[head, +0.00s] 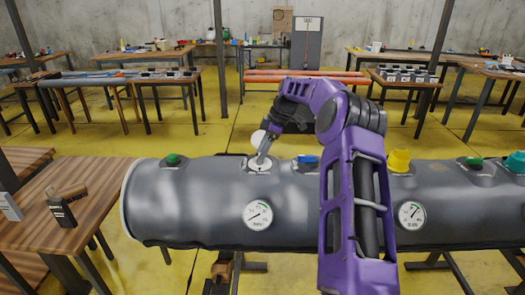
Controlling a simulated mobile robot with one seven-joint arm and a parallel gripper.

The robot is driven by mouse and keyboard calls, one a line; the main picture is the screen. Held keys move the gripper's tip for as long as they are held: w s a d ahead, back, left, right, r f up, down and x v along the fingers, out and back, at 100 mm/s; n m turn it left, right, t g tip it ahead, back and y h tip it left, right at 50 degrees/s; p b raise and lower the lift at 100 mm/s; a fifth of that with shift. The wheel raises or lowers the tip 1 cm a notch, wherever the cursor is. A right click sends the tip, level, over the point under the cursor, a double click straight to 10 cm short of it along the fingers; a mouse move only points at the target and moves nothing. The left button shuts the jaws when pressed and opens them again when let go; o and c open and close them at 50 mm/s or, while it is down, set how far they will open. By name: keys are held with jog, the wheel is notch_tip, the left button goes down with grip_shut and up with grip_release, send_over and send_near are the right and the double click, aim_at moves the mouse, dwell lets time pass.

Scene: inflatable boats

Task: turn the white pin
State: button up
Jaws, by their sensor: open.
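A grey inflatable boat tube (190,205) lies across the view. A round white valve (254,165) sits on its top, left of my arm, with a pale round cap (258,138) just behind it. The jaws are open.
A green valve (172,159), a blue valve (307,159) and a yellow valve (399,161) also sit on the tube. Gauges (258,214) (412,214) face forward. A wooden table (95,190) with a dark box (62,208) stands at left. Tables line the back.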

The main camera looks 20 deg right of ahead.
jog(key=v, duration=1.7)
jog(key=shift+d, duration=0.2)
jog(key=shift+s+r, duration=0.1)
